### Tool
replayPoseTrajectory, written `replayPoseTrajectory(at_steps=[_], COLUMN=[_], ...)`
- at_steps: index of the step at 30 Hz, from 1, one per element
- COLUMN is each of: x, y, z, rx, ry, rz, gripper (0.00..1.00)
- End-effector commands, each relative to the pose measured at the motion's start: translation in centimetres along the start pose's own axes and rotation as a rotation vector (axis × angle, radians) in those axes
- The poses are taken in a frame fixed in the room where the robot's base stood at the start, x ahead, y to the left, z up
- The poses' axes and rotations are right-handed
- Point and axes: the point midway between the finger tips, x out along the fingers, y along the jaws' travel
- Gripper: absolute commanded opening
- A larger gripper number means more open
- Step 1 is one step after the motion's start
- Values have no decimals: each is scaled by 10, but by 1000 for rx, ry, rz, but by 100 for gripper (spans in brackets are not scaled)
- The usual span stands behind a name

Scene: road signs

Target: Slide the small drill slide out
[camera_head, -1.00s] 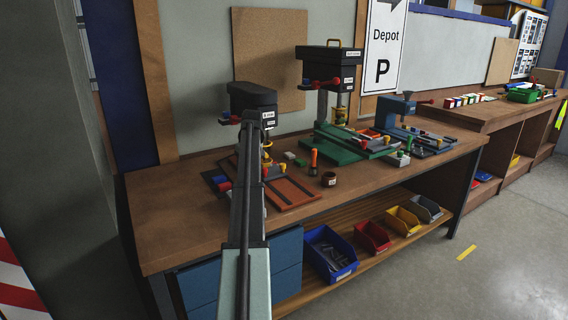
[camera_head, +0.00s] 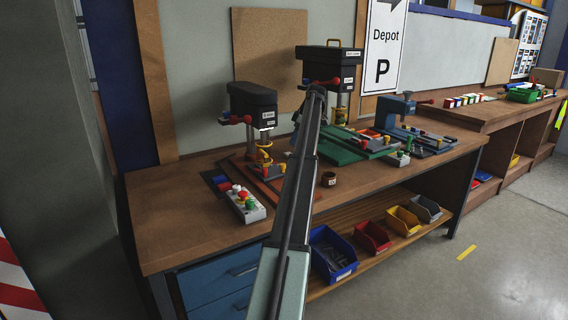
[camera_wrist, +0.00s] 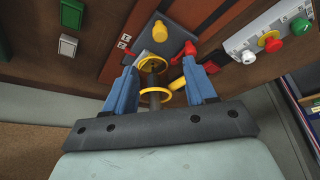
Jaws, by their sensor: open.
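The small drill (camera_head: 252,103) has a black head and stands at the left of the bench. Under it lies an orange-brown base (camera_head: 262,188) with a grey slide (camera_head: 272,171) carrying yellow and red knobs. In the wrist view, the dark grey slide (camera_wrist: 172,46) lies across the orange base (camera_wrist: 128,50), with a yellow knob (camera_wrist: 160,31) on top. My gripper (camera_wrist: 160,68) has its blue fingers apart. The drill's dark spindle and yellow ring (camera_wrist: 154,96) appear between them; contact cannot be told. My arm hides the base's right part in the head view.
A larger drill (camera_head: 331,72) with a green base (camera_head: 335,150) stands to the right. A brown cup (camera_head: 328,179) is near. The bench's front left is clear.

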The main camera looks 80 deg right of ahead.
Motion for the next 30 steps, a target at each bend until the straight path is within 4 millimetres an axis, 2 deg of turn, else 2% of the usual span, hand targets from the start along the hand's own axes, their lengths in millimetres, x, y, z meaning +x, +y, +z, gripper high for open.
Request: replayPoseTrajectory(at_steps=[18, 24, 30], x=[101, 123, 132], y=[-1, -1, -1], z=[0, -1, 0], rx=[2, 2, 2], ry=[-1, -1, -1], rz=[-1, -1, 0], gripper=[56, 56, 56])
